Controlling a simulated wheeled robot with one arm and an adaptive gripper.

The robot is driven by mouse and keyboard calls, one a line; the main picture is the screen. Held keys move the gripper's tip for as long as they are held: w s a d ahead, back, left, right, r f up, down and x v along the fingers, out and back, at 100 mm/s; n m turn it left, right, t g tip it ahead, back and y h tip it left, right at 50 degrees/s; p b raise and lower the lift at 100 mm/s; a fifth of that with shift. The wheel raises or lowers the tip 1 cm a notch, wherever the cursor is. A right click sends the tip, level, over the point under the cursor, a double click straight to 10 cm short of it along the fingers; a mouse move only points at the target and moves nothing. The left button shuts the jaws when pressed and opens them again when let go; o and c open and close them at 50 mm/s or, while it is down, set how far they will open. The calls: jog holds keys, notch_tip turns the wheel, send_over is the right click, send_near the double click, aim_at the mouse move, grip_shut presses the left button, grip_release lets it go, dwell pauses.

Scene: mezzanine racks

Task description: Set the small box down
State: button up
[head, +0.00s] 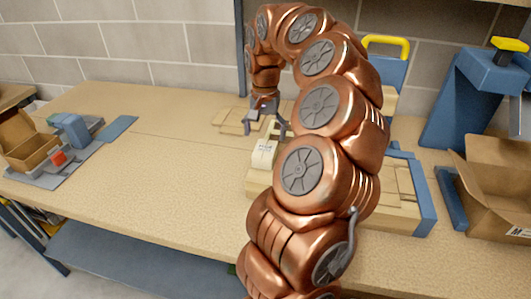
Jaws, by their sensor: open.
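My copper-coloured arm arches over the wooden bench in the head view. My gripper (267,121) points down near the back middle of the bench, with its fingers apart. A small pale box (264,154) with a printed label stands just in front of and below the gripper, apart from the fingers as far as I can see. It seems to rest on a low light-wood stack or tray (258,180). My arm hides its right side and much of the stack. Whether anything lies between the fingers is too small to tell.
An open cardboard box (28,142) sits on a grey device (62,165) at the left. A blue stand (465,95) and a larger open carton (495,180) are at the right. Flat light-wood pieces (232,121) lie behind the gripper. The bench's left middle (160,165) is clear.

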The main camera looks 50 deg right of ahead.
aim_at(265, 148)
jog(key=shift+s+a+f+p, duration=0.15)
jog(key=shift+f+p, duration=0.25)
jog(key=shift+f, duration=0.3)
jog(key=shift+s+a+f+p, duration=0.1)
jog(key=shift+f+p, duration=0.25)
jog(key=shift+f, duration=0.3)
jog(key=shift+f+p, duration=0.35)
jog(key=shift+f, duration=1.15)
jog(key=shift+c, duration=0.2)
jog(key=c, duration=1.3)
jog(key=shift+c, duration=0.3)
